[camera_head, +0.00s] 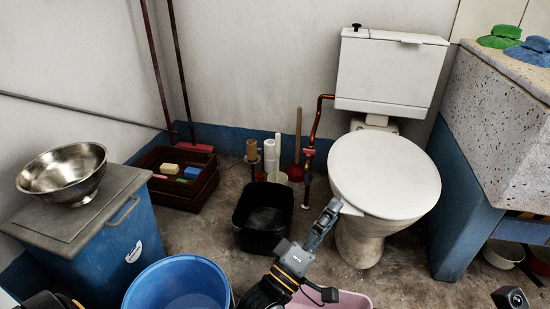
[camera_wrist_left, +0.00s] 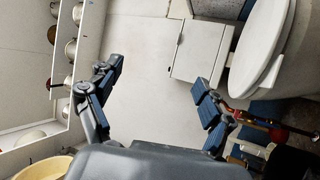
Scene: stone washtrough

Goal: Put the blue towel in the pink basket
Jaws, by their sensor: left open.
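The blue towel (camera_head: 533,50) lies crumpled on the stone washtrough top at the upper right, partly cut off by the picture edge. The pink basket (camera_head: 350,300) stands on the floor at the bottom middle; only part of its rim shows, with my left arm in front of it. My left gripper (camera_head: 328,218) is in front of the toilet, above the floor, well apart from the towel. In the left wrist view its two fingers (camera_wrist_left: 157,85) are spread with nothing between them. My right gripper does not show.
A green towel (camera_head: 500,36) lies beside the blue one on the washtrough (camera_head: 490,130). The toilet (camera_head: 385,175) stands between my left gripper and the trough. A black bin (camera_head: 240,235), a blue tub (camera_head: 180,285) and a blue cabinet with a metal bowl (camera_head: 62,180) fill the left.

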